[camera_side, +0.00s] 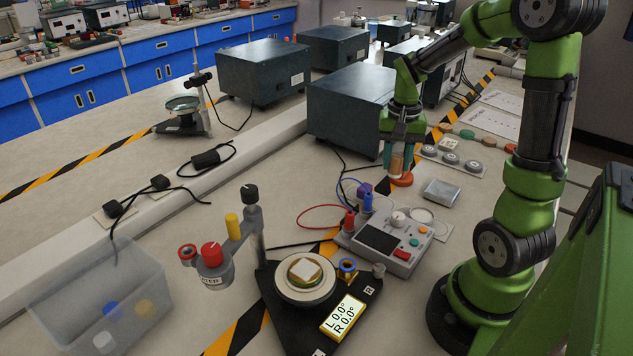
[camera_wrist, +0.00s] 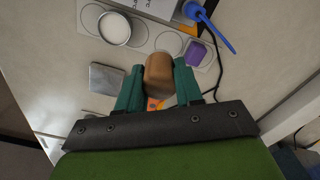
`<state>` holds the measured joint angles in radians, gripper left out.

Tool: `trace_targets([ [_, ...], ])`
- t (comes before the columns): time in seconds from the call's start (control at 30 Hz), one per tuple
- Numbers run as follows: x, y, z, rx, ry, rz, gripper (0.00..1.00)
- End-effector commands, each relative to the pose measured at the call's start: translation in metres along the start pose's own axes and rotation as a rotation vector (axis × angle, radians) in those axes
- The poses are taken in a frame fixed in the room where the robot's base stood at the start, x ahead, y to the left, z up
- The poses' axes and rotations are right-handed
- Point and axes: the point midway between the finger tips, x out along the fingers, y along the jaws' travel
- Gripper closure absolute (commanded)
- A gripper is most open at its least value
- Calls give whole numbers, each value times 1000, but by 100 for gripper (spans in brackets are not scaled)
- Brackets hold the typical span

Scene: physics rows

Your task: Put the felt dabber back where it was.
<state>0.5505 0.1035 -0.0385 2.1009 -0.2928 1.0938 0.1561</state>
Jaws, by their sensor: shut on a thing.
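My gripper (camera_side: 402,165) is shut on the felt dabber, which has a brown handle and an orange-red round foot (camera_side: 401,180). In the side view it hangs upright behind the meter box, with the foot lowest; I cannot tell whether it touches anything. In the wrist view the brown handle (camera_wrist: 159,73) sits between the two teal fingers (camera_wrist: 158,90), and a bit of orange shows under it. Beyond it lies a pale sheet with printed circles (camera_wrist: 140,36). A white round dish (camera_wrist: 114,28) and a purple block (camera_wrist: 195,53) stand on it.
A grey flat packet (camera_side: 441,192) lies right of the dabber. A meter box (camera_side: 385,240) with red and blue plugs stands in front. Grey discs (camera_side: 450,158) sit in a row behind right. A dark equipment box (camera_side: 350,108) is close on the left. Cables run nearby.

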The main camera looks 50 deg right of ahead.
Motion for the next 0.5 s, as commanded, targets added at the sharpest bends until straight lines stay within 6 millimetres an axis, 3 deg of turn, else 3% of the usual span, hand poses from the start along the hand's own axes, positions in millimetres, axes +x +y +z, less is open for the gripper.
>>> trace_targets([
  [0.13,11,18,-10,27,-2,2,89],
  [0.5,68,15,-12,-1,-1,1,89],
])
